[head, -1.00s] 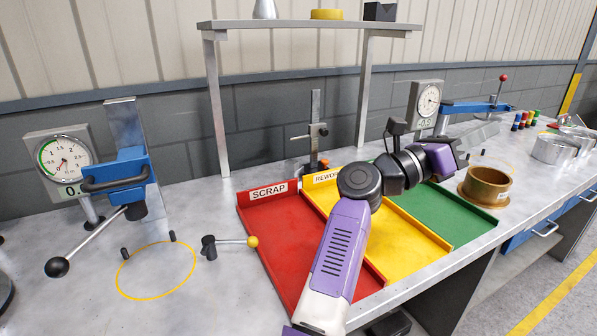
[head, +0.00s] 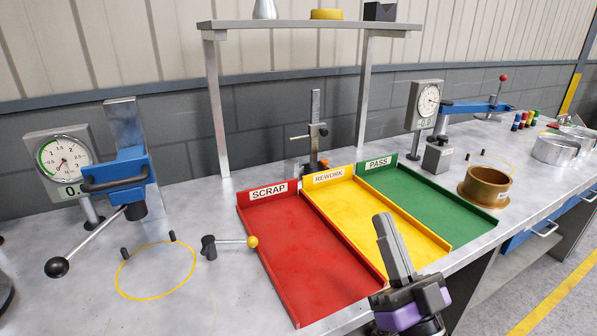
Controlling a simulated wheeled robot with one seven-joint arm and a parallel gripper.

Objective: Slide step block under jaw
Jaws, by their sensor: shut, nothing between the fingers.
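A vertical height gauge (head: 316,110) with a sliding jaw (head: 302,136) stands at the back of the bench, behind the trays. Small dark and orange parts show low at its base, partly hidden by the tray wall; I cannot tell whether one is a step block. A grey block (head: 437,157) with a dark knob on top stands below the right dial gauge (head: 427,102). Which of these is the step block is unclear. My gripper (head: 383,220) is shut and empty, over the front of the yellow tray, well away from both.
Red (head: 300,300), yellow (head: 440,243) and green (head: 485,227) trays fill the middle. A brown ring (head: 487,185) sits right of them. A shelf (head: 300,24) stands above.

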